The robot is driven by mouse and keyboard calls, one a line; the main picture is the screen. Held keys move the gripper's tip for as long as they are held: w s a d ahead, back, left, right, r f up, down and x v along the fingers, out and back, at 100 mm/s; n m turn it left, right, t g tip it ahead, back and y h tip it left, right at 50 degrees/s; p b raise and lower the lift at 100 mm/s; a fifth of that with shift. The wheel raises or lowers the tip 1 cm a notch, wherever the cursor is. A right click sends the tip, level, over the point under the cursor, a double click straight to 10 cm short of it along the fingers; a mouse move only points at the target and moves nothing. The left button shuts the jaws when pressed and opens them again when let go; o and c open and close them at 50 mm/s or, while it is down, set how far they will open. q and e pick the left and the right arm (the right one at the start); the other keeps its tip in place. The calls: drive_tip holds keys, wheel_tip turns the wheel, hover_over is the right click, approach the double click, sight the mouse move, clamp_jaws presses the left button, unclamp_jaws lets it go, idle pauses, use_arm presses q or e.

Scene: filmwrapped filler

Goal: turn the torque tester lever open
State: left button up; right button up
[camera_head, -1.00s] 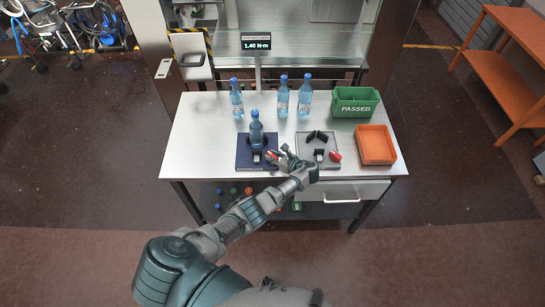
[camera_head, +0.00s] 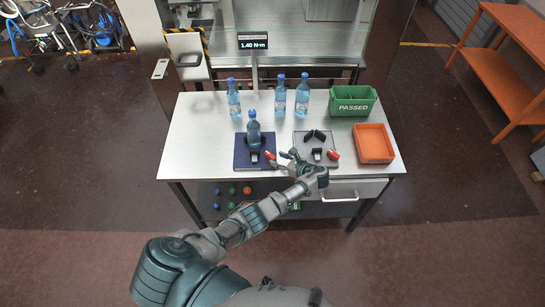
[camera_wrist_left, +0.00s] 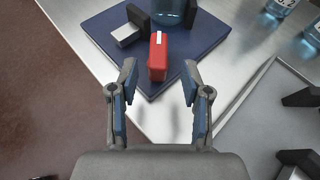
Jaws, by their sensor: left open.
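The torque tester is a dark blue base (camera_head: 242,164) on the table with black clamp jaws around a blue bottle (camera_head: 254,130). Its red lever handle (camera_head: 270,156) sticks out at the right front. In the left wrist view the red lever handle (camera_wrist_left: 158,56) stands ahead, between and beyond the fingertips. My left gripper (camera_head: 287,158) is open and empty, just right of the lever and apart from it; it also shows in the left wrist view (camera_wrist_left: 160,86). A second, grey base (camera_head: 303,154) with black jaws and a red handle (camera_head: 333,155) stands empty to the right. My right gripper is not in view.
Several bottles (camera_head: 280,95) stand at the back of the table. A green PASSED bin (camera_head: 353,107) and an orange tray (camera_head: 374,132) are at the right. A display reading 1.40 N·m (camera_head: 253,42) stands behind. The table's left side is clear.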

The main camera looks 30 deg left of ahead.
use_arm(q)
drive_tip(key=v, duration=0.7)
drive_tip(key=shift+f, duration=0.2)
drive_tip(key=shift+a, duration=0.1)
